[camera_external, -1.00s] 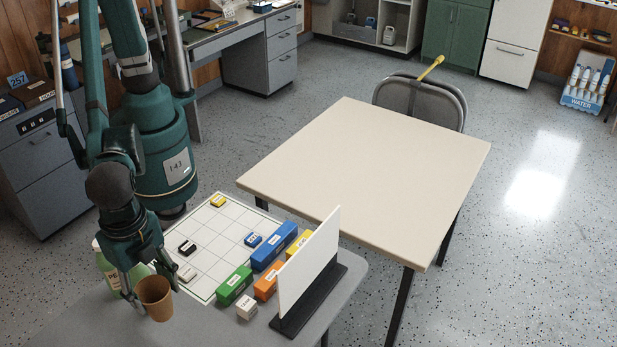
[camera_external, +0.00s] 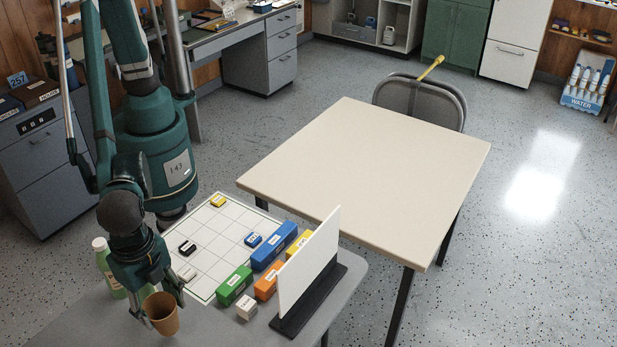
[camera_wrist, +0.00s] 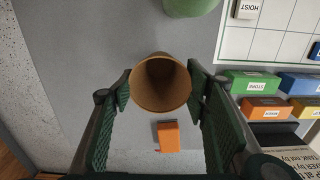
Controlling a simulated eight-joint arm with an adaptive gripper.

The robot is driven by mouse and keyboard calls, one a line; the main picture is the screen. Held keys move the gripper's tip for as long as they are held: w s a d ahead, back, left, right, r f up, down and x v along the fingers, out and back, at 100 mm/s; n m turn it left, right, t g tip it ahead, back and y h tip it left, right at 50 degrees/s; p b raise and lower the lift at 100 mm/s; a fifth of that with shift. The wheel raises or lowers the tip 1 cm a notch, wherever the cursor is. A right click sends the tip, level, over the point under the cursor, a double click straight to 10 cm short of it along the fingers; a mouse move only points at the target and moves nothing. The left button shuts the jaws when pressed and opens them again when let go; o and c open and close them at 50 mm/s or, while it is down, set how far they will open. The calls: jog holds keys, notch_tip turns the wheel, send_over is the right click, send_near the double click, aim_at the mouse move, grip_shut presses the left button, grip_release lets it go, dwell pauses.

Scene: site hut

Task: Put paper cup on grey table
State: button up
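The brown paper cup (camera_external: 162,314) is at the near left, over the grey table (camera_external: 232,328), with its open mouth up and slightly tilted. In the wrist view the cup (camera_wrist: 161,84) sits between my two finger pads. My gripper (camera_external: 163,306) has a finger on each side of the cup and is shut on it; the gripper also shows in the wrist view (camera_wrist: 160,88). Whether the cup's base touches the tabletop is hard to tell.
A green bottle (camera_external: 108,270) stands just behind my gripper. A white grid sheet (camera_external: 222,232), several labelled blocks (camera_external: 234,285) and an upright white panel (camera_external: 309,263) are to the right. An orange block (camera_wrist: 168,137) lies near the cup. A bare beige table (camera_external: 370,175) stands beyond.

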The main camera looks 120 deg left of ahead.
aim_at(163, 315)
jog(key=shift+f, duration=0.1)
jog(key=shift+f, duration=1.75)
jog(key=shift+f+b, duration=0.15)
jog(key=shift+b, duration=0.2)
jog(key=o, duration=0.6)
jog(key=shift+r, duration=0.2)
notch_tip(163, 315, up, 12)
jog(key=shift+f+p, duration=0.1)
jog(key=shift+p, duration=0.75)
jog(key=shift+a, duration=0.1)
